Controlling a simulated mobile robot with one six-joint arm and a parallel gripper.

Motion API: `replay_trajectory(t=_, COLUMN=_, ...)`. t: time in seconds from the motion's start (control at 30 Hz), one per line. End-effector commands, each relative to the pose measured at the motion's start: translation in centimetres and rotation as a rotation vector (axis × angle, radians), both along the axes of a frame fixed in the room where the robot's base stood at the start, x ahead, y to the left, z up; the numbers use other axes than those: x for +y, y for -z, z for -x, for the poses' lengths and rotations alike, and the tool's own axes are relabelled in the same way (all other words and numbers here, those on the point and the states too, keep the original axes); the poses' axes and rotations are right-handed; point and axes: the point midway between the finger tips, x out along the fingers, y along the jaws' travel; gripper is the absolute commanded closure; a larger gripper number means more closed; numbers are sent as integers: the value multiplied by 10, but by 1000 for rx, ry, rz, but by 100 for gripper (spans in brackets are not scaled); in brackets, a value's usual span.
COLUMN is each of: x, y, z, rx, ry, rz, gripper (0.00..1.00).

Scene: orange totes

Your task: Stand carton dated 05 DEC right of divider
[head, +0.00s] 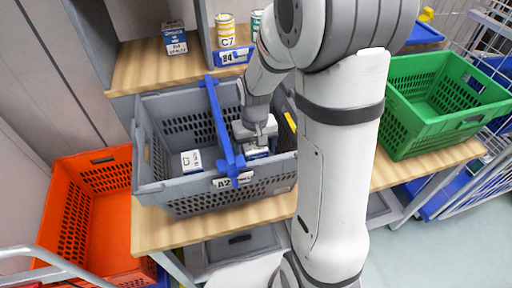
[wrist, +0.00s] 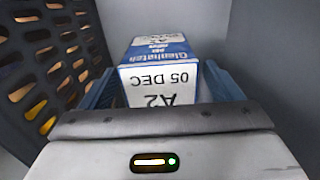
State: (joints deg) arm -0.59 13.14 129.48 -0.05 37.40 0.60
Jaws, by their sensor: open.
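The carton dated 05 DEC (wrist: 160,80) is blue and white, with its "A2" label facing the wrist camera, upside down in that view. It is inside the grey tote (head: 165,187), right of the blue divider (head: 220,130), and its lower part shows in the head view (head: 257,154). My gripper (head: 258,135) reaches down into this right compartment. In the wrist view its blue fingers (wrist: 160,90) stand open on either side of the carton. Whether they touch it is unclear, and the carton's base is hidden.
A carton marked C7 (head: 191,161) sits left of the divider. An orange tote (head: 110,215) stands lower left and a green tote (head: 440,100) at right. On the shelf behind are a blue carton (head: 175,40) and a C7 can (head: 226,30). The tote's perforated wall (wrist: 50,60) is close to my gripper.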

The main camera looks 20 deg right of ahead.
Motion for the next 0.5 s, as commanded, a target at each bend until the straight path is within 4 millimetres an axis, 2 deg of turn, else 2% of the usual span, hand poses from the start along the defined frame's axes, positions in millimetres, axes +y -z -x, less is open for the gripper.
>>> replay_trajectory(t=0.5, x=0, y=-101, z=-1, rx=-4, ry=1, rz=0, gripper=15)
